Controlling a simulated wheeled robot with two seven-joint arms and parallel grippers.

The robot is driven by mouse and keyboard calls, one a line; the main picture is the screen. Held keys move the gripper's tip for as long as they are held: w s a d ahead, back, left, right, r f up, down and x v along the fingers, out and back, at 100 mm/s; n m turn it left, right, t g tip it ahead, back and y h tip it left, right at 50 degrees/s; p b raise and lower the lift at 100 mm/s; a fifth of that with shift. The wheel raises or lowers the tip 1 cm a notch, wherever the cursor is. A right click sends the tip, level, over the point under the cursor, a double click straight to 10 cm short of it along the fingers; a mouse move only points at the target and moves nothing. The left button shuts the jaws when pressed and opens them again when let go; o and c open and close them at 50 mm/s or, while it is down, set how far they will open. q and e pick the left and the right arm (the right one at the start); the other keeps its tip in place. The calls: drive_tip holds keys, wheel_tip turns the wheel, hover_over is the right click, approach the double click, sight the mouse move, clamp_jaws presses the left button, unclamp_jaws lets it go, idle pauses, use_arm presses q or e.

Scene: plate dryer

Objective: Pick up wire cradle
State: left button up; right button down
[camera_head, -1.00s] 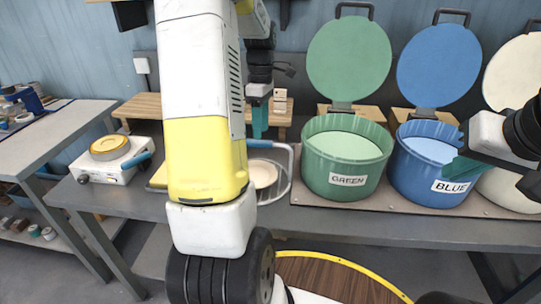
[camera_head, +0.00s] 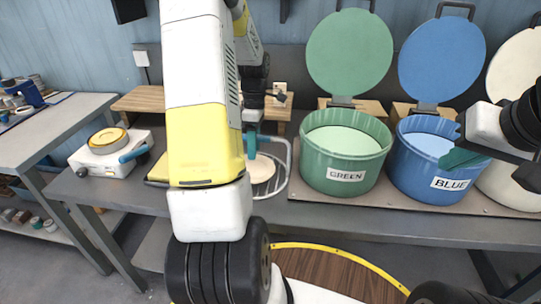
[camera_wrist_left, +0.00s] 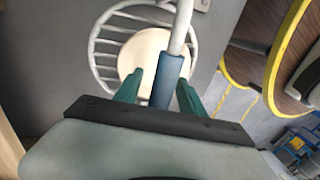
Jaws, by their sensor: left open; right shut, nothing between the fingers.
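The wire cradle (camera_wrist_left: 103,62) is a pale grey wire basket with a blue grip on its handle (camera_wrist_left: 168,78). A round cream disc (camera_wrist_left: 143,55) lies in it. In the head view the cradle (camera_head: 286,177) stands on the bench, partly hidden by my left arm. My left gripper (camera_wrist_left: 158,92) is open, pointing down, with the blue grip between its teal fingers in the wrist view. I cannot tell whether they touch it. The same gripper (camera_head: 251,150) shows at the cradle in the head view. My right gripper (camera_head: 462,158) is shut and empty in front of the blue bin.
A green bin (camera_head: 345,175) and a blue bin (camera_head: 440,183) stand open to the right, with a cream bin (camera_head: 512,190) beyond. A white appliance with a yellow ring (camera_head: 108,141) sits at the left. A wooden block stand (camera_head: 140,102) is behind.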

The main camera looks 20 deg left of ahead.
use_arm(q)
drive_tip(key=shift+f, duration=0.25)
idle(0.6)
clamp_jaws()
